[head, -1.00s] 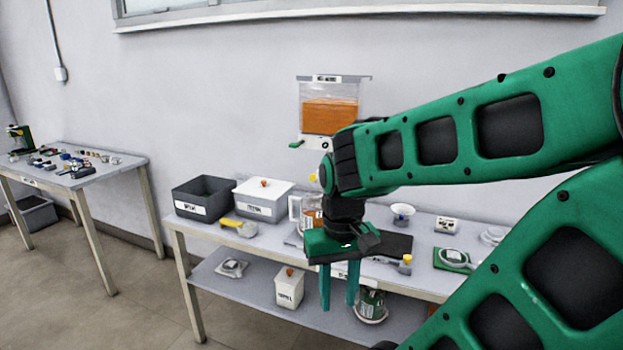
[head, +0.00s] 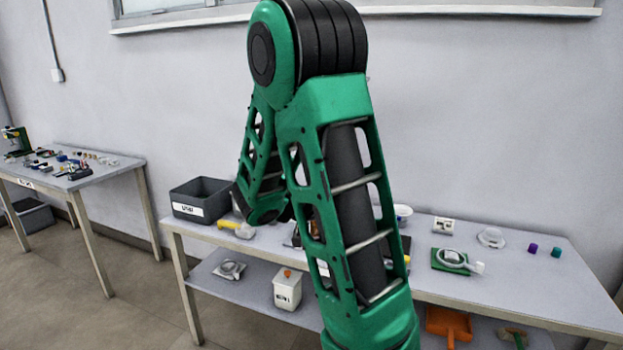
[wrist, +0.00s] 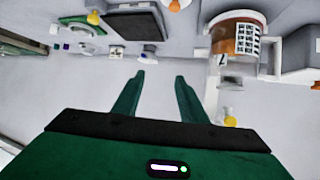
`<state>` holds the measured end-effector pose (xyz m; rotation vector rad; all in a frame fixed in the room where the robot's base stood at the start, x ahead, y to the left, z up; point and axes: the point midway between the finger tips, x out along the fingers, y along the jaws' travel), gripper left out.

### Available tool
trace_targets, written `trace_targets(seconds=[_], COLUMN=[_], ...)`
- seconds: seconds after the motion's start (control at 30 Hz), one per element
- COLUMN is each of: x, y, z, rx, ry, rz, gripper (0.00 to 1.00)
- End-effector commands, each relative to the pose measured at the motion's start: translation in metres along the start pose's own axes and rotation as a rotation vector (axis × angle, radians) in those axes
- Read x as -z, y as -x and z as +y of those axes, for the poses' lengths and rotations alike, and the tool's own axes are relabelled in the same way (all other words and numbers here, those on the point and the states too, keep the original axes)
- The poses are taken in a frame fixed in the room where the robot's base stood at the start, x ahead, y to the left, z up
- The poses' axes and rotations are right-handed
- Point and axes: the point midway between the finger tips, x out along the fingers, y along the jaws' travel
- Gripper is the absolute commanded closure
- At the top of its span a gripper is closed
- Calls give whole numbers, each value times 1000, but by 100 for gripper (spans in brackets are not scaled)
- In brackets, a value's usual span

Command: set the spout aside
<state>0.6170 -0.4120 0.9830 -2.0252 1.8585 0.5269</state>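My gripper (wrist: 160,78) shows in the wrist view with its two green fingers apart and nothing between them. In the head view my own arm hides it. In the wrist view a clear canister (wrist: 226,38) with orange contents and a grid label is to the right of the fingers. A pale upright part (wrist: 211,82) shows just below it, close to the right finger. I cannot tell for sure which piece is the spout. A ring-shaped white piece with a pale stem (head: 452,257) lies on a green mat (head: 440,267) at the right of the bench.
A grey bin (head: 185,190) stands at the bench's left end, with a yellow-handled tool (head: 228,224) in front. A black mat (wrist: 135,25) lies ahead of the fingers. Purple (head: 533,247) and green (head: 556,251) caps are at the right. The bench's front right is clear.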

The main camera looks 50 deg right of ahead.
Motion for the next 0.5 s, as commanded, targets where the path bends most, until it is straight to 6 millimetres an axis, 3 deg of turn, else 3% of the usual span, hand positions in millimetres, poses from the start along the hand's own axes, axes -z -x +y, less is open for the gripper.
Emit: trace_targets(seconds=[0.1,0.3,0.5], x=[18,35,38], y=[-1,15,28], z=[-43,-105,-134], rx=[78,245,339], ry=[-46,-94,-109], rz=[183,391,468], gripper=[61,61,61])
